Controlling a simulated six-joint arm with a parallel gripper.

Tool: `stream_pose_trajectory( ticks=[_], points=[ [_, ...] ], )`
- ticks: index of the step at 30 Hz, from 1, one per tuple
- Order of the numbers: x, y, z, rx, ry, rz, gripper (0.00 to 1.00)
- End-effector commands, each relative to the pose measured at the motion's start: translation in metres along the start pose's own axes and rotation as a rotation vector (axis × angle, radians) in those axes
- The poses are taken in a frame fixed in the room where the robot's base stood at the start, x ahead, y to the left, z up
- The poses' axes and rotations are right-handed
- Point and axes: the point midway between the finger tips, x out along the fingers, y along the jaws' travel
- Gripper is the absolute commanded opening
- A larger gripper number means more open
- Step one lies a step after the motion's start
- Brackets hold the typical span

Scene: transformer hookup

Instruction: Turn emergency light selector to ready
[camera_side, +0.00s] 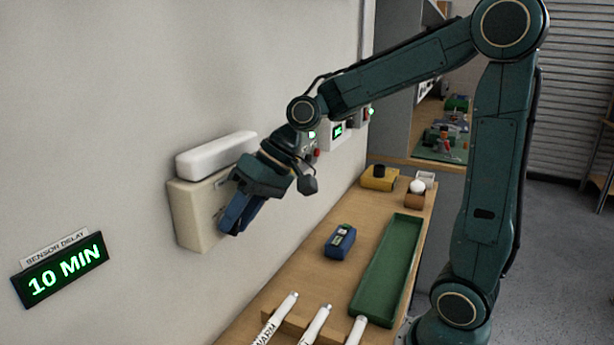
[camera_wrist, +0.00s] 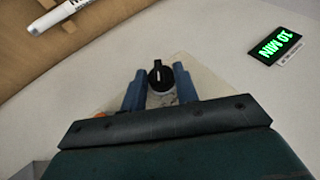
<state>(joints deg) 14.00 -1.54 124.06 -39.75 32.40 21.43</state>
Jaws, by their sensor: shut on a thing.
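The emergency light is a beige wall box (camera_side: 190,222) with a white lamp bar (camera_side: 212,153) above it. My gripper (camera_side: 232,220) is at the front face of the box. In the wrist view, the selector (camera_wrist: 160,77) is a round black knob with a white pointer line, between my two blue fingers. My gripper is shut on this knob. The pointer runs roughly up and down in the wrist picture. In the side view the gripper hides the knob, and I cannot read its position labels.
A green "10 MIN" sensor delay display (camera_side: 62,270) is on the wall at left. The wooden bench (camera_side: 285,270) below holds a blue device (camera_side: 340,242), a green tray (camera_side: 388,268), white marker-like sticks (camera_side: 315,325) and a yellow box (camera_side: 379,178). More wall panels are behind my wrist.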

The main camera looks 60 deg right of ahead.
Motion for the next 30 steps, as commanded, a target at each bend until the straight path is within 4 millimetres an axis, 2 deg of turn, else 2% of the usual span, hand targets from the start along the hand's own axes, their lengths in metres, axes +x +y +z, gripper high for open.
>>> stream_pose_trajectory(
  ticks=[18, 30],
  points=[
    [0.0009, -0.0085, 0.0004, -0.135, 0.002, 0.31, 0.07],
    [0.0017, -0.0101, 0.0007, -0.191, 0.001, 0.451, 0.07]
  ],
)
